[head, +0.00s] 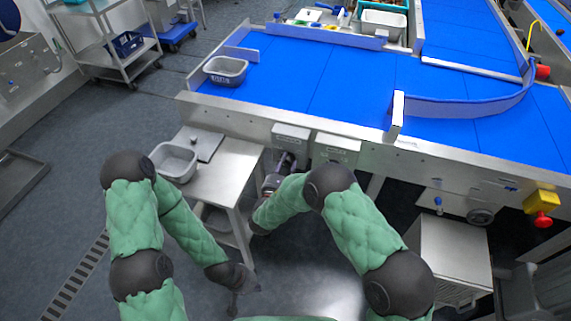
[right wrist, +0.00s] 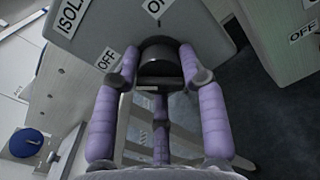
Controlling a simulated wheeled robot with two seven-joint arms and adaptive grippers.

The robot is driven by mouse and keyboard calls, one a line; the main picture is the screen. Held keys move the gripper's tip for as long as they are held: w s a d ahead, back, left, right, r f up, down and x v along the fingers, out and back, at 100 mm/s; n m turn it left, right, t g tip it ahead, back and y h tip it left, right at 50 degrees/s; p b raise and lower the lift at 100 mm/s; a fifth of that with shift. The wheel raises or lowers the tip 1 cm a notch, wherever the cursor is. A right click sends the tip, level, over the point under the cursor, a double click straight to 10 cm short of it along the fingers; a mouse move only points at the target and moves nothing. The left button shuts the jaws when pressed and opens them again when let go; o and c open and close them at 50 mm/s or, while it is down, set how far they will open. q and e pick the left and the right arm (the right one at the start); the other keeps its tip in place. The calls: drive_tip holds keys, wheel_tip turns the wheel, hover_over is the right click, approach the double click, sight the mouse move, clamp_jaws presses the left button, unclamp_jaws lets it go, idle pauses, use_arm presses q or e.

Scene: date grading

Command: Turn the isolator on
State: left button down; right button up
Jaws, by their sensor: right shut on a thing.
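The isolator is a grey box under the conveyor's front edge in the head view (head: 291,131). In the right wrist view, the isolator box (right wrist: 95,28) carries a partly cut-off "ISOL" label, an "ON" label at the top and an "OFF" label at the left. Its black rotary knob (right wrist: 160,55) sits between the purple fingers of my right gripper (right wrist: 160,78), which is shut on it. In the head view my right gripper (head: 284,166) is just below the box and mostly hides the knob. My left gripper (head: 235,291) hangs low over the floor, its fingers too small to read.
A second grey box (head: 337,148) is right beside the isolator. A steel side table (head: 226,170) with a grey tub (head: 174,162) stands left of my right gripper. A yellow-and-red emergency stop (head: 542,206) is at the far right. The blue conveyor (head: 330,82) runs above.

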drive_tip(key=m, duration=0.4)
drive_tip(key=shift+r+m, duration=0.1)
drive_tip(key=shift+m, duration=0.2)
drive_tip(key=m, duration=0.4)
drive_tip(key=shift+d, duration=0.1)
drive_tip(key=m, duration=0.5)
drive_tip(key=shift+m, duration=1.9)
drive_tip(key=o, duration=1.1)
drive_tip(key=shift+o, duration=0.2)
